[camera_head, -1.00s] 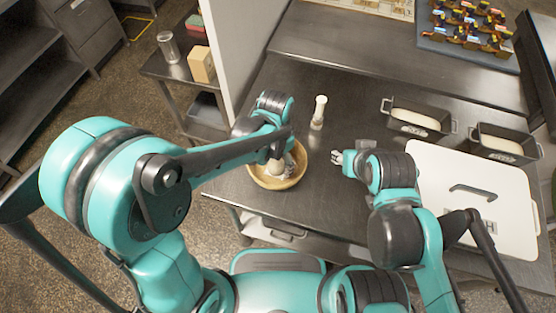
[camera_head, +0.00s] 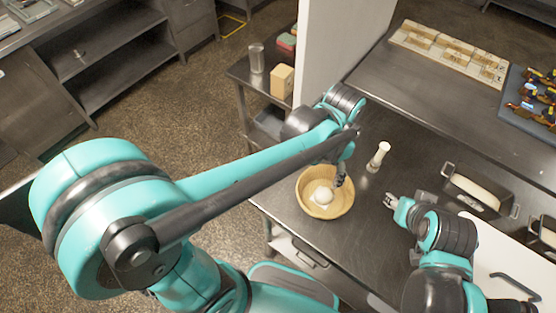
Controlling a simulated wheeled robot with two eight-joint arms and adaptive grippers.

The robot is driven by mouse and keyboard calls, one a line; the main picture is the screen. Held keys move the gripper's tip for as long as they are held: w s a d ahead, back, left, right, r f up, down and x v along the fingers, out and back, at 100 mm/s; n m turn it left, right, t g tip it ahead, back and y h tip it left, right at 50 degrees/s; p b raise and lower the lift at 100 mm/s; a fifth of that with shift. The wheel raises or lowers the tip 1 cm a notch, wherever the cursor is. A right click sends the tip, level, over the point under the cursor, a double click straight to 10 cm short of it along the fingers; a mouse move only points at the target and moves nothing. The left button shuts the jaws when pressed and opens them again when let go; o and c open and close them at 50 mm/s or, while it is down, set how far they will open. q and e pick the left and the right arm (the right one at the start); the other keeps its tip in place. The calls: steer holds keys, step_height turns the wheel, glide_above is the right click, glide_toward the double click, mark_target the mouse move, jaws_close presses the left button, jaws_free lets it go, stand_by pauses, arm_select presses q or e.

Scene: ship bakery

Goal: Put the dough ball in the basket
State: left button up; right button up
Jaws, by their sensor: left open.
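The white dough ball (camera_head: 323,195) lies inside the round tan basket (camera_head: 309,207) on the metal table. My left gripper (camera_head: 340,181) is open at the basket's upper right side, close to the dough ball but apart from it as far as I can see. Its arm reaches over from the left. My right gripper (camera_head: 389,201) is over the table to the right of the basket. Its fingers are small in view, and nothing shows between them.
A white rolling-pin-like piece (camera_head: 378,157) stands behind the basket. A loaf tin with pale dough (camera_head: 477,194) and a white lid or board (camera_head: 490,265) are on the right. A white partition (camera_head: 335,50) rises at the table's left edge.

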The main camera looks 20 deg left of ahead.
arm_select(q)
steer(key=s+a+r+n+t, duration=0.2)
steer(key=s+a+n+t, duration=0.1)
steer(key=a, duration=0.5)
steer(key=s+a+r+n+t, duration=0.2)
steer(key=s+a+n+t, duration=0.1)
steer(key=a+n, duration=0.3)
steer(key=shift+a+t, duration=0.5)
steer(key=shift+a, duration=0.85)
